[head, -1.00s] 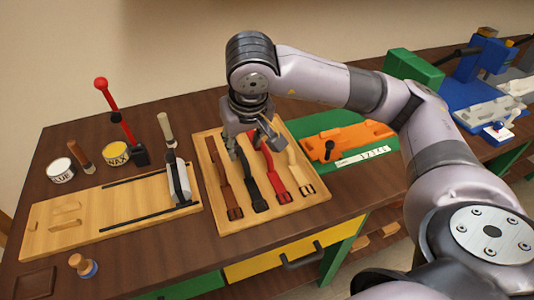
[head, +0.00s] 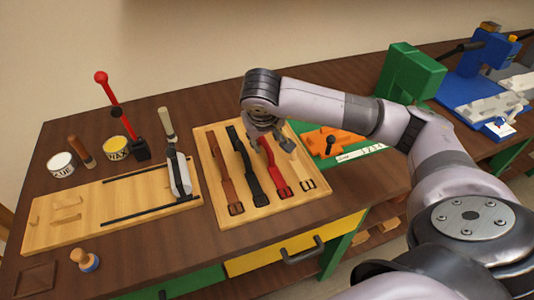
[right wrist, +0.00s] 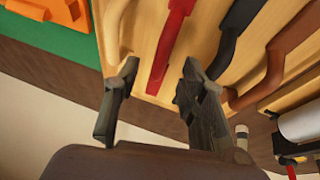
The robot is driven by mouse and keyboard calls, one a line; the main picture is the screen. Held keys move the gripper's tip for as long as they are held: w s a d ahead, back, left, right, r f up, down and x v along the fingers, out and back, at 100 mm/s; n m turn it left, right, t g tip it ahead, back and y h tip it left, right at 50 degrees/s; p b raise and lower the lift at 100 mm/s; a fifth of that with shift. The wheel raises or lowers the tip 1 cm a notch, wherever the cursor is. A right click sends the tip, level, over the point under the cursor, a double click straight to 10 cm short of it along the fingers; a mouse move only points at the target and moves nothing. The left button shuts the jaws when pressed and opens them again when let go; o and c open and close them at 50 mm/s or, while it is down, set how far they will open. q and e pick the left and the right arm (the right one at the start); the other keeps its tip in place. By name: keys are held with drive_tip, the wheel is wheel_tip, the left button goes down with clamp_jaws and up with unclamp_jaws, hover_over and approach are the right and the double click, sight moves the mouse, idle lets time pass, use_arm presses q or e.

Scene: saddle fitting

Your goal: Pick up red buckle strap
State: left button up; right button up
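The red buckle strap (head: 276,174) lies on a light wooden board (head: 208,134), buckle end toward the front. A black strap (head: 249,170) lies to its left, and a brown strap (head: 222,175) lies further left. A cream strap (head: 304,178) lies to its right, partly hidden by my gripper. My right gripper (head: 272,144) is over the far end of the red strap. In the right wrist view, my gripper (right wrist: 160,72) is open, with the end of the red strap (right wrist: 170,45) showing between its fingers. Contact cannot be told. My left gripper is out of view.
An orange fixture (head: 338,138) on a green mat is right of the board. A green block (head: 412,72) and blue machine (head: 480,85) stand at the back right.

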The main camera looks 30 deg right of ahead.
sight(266, 144)
drive_tip(key=p+x, duration=0.1)
drive_tip(key=x, duration=0.3)
drive_tip(key=shift+s+f, duration=0.15)
drive_tip(key=shift+w+d+f, duration=0.1)
drive_tip(key=shift+w+f, duration=0.15)
drive_tip(key=shift+f, duration=0.3)
drive_tip(key=shift+c, duration=0.5)
clamp_jaws()
